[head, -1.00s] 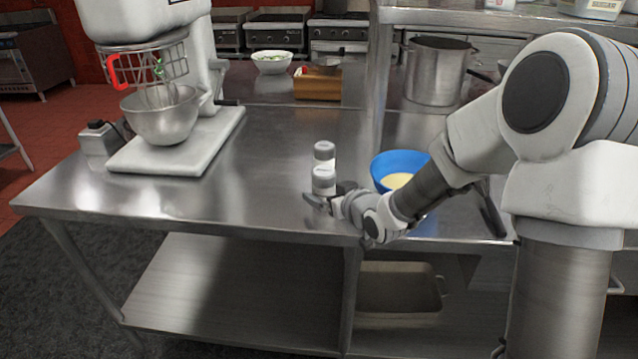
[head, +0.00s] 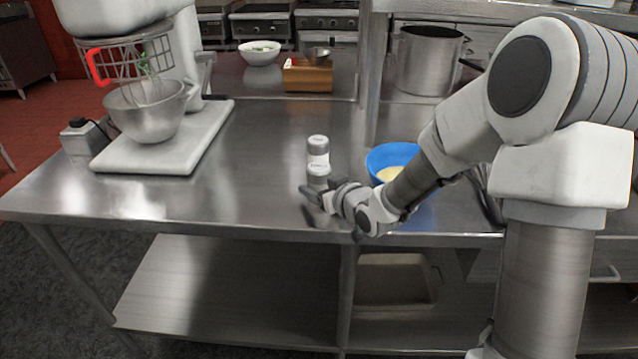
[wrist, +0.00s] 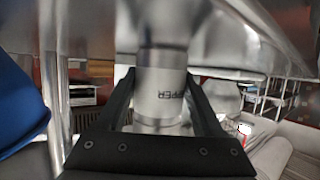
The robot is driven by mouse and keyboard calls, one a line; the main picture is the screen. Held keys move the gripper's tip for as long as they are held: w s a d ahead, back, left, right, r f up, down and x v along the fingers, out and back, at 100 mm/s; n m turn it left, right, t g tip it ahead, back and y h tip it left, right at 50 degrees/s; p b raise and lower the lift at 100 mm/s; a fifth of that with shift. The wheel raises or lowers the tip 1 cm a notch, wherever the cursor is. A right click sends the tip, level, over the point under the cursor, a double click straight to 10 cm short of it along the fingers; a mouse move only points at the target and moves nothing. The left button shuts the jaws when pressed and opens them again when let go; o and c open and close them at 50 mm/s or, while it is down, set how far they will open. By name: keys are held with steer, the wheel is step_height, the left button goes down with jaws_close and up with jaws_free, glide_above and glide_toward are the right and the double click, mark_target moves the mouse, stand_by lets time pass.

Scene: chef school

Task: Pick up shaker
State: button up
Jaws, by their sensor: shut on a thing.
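The shaker (head: 318,161) has a grey cap and a white label. It is upright, above the steel counter near its front edge. My gripper (head: 318,190) is shut on the shaker's lower part, reaching in from the right. In the wrist view my gripper (wrist: 165,108) has a finger on each side of it. The shaker's base is partly hidden by the fingers, and I cannot tell the exact gap to the counter.
A blue bowl (head: 384,157) with pale yellow contents stands right of the shaker, close to my arm. A stand mixer (head: 190,60) with a steel bowl (head: 148,112) is at the left. A wooden box (head: 308,78) is behind. The counter (head: 235,190) left of my gripper is clear.

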steer(key=c, duration=0.6)
steer(key=shift+r, duration=0.15)
